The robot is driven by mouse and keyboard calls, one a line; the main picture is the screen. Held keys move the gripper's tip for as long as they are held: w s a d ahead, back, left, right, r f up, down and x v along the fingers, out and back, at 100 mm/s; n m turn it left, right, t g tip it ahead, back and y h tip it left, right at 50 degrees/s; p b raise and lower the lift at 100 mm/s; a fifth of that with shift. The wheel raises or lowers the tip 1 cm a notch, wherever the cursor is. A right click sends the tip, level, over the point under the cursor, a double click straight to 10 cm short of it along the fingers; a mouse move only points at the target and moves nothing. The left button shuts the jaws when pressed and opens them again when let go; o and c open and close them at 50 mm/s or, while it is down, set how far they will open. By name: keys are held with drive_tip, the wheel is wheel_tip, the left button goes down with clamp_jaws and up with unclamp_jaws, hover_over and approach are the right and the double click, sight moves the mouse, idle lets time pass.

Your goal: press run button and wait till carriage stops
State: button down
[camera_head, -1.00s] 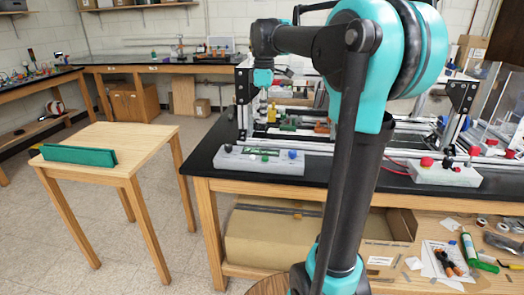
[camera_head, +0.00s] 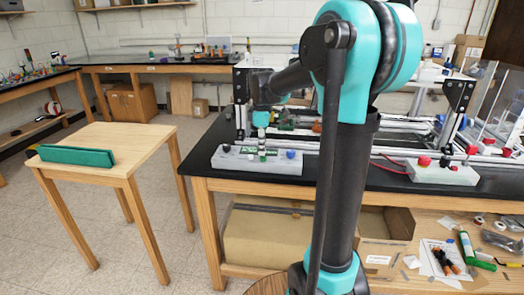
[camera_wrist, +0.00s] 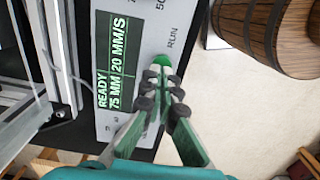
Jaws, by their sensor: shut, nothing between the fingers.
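The white control box (camera_head: 228,161) stands on the black table at its front left edge. In the wrist view its panel (camera_wrist: 146,40) carries a green button (camera_wrist: 164,59) beside the word RUN. Its display (camera_wrist: 110,75) reads READY, 75 MM, 20 MM/S. My gripper (camera_wrist: 160,78) is shut and empty, with its tips right at the green button's edge; I cannot tell whether they touch it. In the head view my gripper (camera_head: 262,150) hangs over the middle of the box and hides the button. I cannot make out the carriage for sure among the rails behind.
The extrusion frame (camera_head: 241,100) rises behind the box. My arm hides part of its middle. A second grey box with a red button (camera_head: 424,161) stands at the table's right.

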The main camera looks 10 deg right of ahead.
drive_tip(key=shift+f, duration=0.4)
